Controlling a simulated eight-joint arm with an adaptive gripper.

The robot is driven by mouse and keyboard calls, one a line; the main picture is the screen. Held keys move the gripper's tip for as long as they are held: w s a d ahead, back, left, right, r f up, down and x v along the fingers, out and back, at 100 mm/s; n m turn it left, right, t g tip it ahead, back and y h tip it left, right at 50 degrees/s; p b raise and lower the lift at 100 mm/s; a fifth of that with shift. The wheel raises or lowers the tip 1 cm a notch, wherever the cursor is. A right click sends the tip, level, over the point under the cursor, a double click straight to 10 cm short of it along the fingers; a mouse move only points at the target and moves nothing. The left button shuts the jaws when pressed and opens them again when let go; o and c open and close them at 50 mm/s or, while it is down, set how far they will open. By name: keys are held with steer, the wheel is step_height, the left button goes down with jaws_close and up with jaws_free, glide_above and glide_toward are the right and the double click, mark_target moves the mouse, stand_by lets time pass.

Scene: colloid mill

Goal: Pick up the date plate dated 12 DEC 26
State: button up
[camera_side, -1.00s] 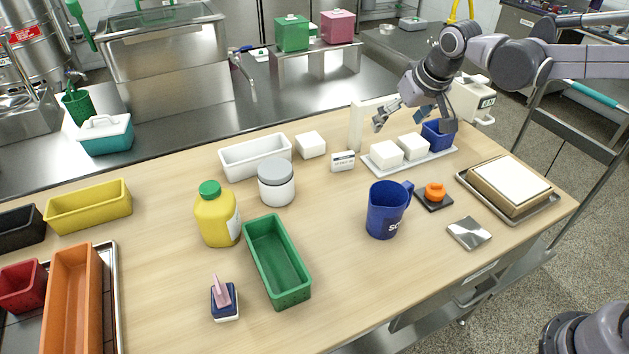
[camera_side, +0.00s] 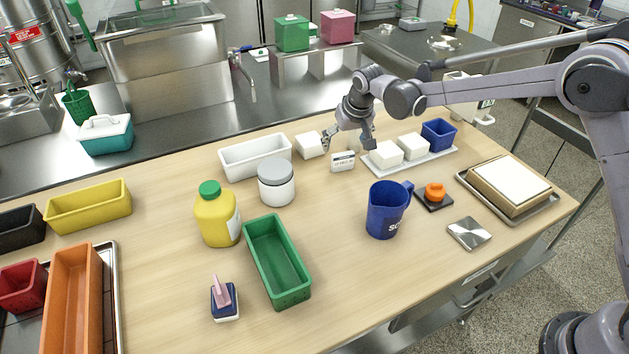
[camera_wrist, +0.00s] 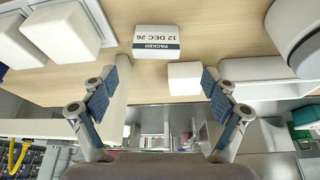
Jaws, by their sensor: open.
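The date plate (camera_side: 343,161) is a small white block with a dark band, standing on the wooden table. In the wrist view the date plate (camera_wrist: 157,40) appears upside down and reads PACKED 12 DEC 26. My gripper (camera_side: 348,141) is open and empty, just above and behind the plate in the side view. In the wrist view my gripper's blue-padded fingers (camera_wrist: 165,75) are spread wide, with the plate ahead, between their lines. No finger visibly touches the plate.
A white cube (camera_side: 310,145) stands left of the plate. A white tray (camera_side: 437,158) with two white blocks and a blue bin (camera_side: 438,134) is at right. A grey-lidded jar (camera_side: 276,182) and a blue jug (camera_side: 386,212) stand nearer. Table in front of the plate is clear.

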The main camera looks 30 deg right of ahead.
mark_target(343, 154)
steer(key=shift+s+d+x, duration=0.1)
steer(key=shift+s+x, duration=0.05)
steer(key=shift+x, duration=1.45)
steer(key=shift+s+d+x, duration=0.15)
steer(key=shift+x, duration=1.45)
steer(key=shift+c, duration=0.3)
steer(key=c, duration=1)
